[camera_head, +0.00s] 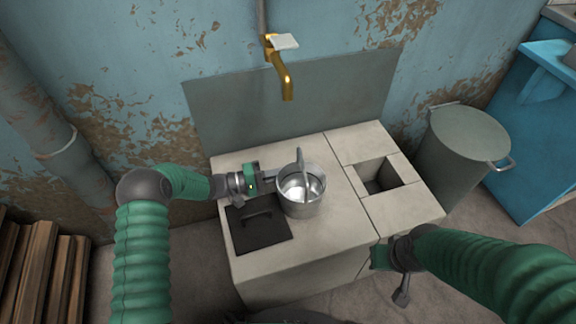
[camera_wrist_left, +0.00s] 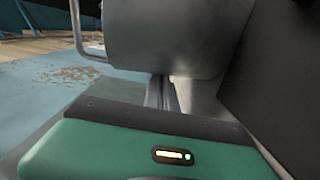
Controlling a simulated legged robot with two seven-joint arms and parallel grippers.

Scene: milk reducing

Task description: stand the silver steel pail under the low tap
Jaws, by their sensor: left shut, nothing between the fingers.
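The silver steel pail (camera_head: 313,207) stands upright on the pale stone counter (camera_head: 340,218), with its handle raised across its mouth. The brass tap (camera_head: 288,84) is on the wall behind and above it; the pail shows in front of the spout, and I cannot tell the exact overhang. My left gripper (camera_head: 270,178) is shut and empty beside the pail's left side; contact is unclear. In the left wrist view its fingers (camera_wrist_left: 160,92) point at a rounded grey metal body, which I cannot surely name. My right gripper (camera_head: 401,292) hangs at the counter's front right; its fingers are unclear.
A dark hatch (camera_head: 262,236) with a handle lies left of the pail. A square opening (camera_head: 380,178) is at the counter's right. A lidded grey bin (camera_head: 455,165) and a blue cabinet (camera_head: 530,150) stand farther right. Wooden planks (camera_head: 38,265) stand at lower left.

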